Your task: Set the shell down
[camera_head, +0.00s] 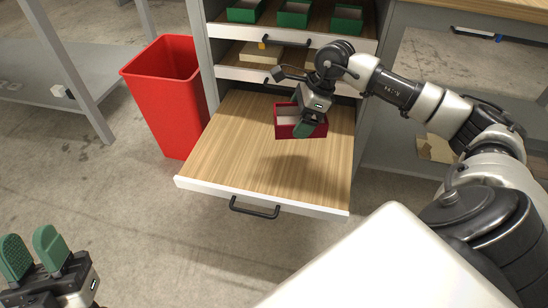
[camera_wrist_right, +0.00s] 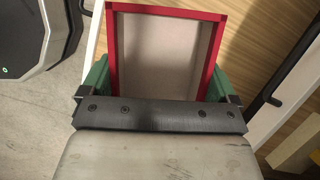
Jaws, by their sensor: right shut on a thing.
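The shell is a small open box (camera_head: 287,121) with dark red outer walls and a pale inside, over the pulled-out wooden drawer (camera_head: 230,150) in the head view. In the right wrist view the box (camera_wrist_right: 165,50) shows its red rim and empty grey-white inside. My right gripper (camera_head: 306,118) is shut on the box, with its green fingers on opposite outer sides. I cannot tell whether the box touches the drawer floor. My left gripper (camera_head: 33,255) is at the lower left, open and empty, away from the drawer.
A red bin (camera_head: 165,95) stands left of the drawer. Shelves above hold green boxes (camera_head: 293,14) and a pale block (camera_head: 260,52). The drawer's front edge has a black handle (camera_head: 254,208). The drawer floor left of and in front of the box is clear.

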